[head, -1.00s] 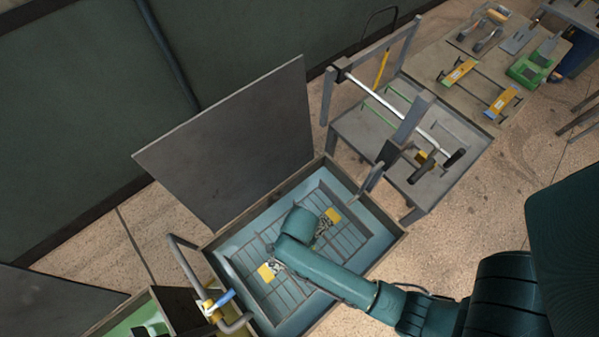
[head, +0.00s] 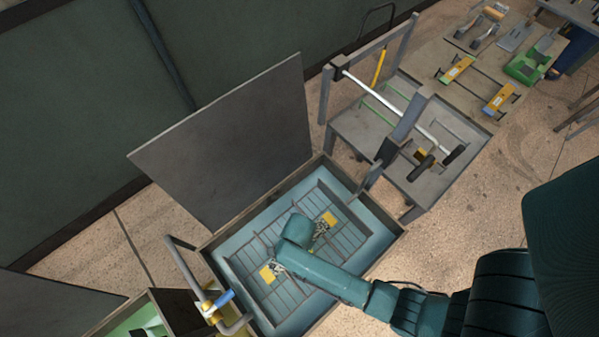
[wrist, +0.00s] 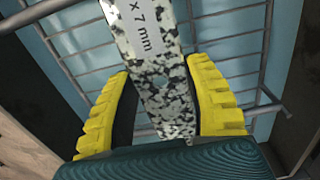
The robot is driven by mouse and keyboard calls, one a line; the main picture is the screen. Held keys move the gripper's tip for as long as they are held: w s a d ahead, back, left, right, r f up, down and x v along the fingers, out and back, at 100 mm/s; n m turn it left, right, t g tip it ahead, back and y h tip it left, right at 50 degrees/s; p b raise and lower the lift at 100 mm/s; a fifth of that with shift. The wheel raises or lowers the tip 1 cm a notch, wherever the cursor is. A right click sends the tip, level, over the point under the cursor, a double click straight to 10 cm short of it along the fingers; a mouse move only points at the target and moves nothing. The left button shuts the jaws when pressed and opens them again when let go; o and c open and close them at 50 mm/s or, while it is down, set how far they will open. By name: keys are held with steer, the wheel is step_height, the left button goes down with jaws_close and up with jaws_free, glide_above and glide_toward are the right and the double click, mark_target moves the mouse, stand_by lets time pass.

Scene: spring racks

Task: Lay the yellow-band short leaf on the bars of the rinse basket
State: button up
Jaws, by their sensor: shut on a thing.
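The short leaf is a speckled black-and-white strip (wrist: 158,75) with a white size label in the wrist view. In the head view its yellow ends show on either side of my wrist, one at the upper right (head: 329,219) and one at the lower left (head: 267,273). My gripper (wrist: 160,78) is shut on the leaf, with a yellow finger on each side of its middle.
The basket sits in a blue-lined tank (head: 376,228) with a raised grey lid (head: 225,140) behind. A pipe with a blue-handled valve (head: 222,299) stands at its left. A grey frame stand (head: 400,130) is close on the right. Other leaves lie on a farther table (head: 450,50).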

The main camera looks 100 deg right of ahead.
steer(key=o, duration=1.2)
step_height(320, 180, up, 13)
steer(key=p, duration=0.1)
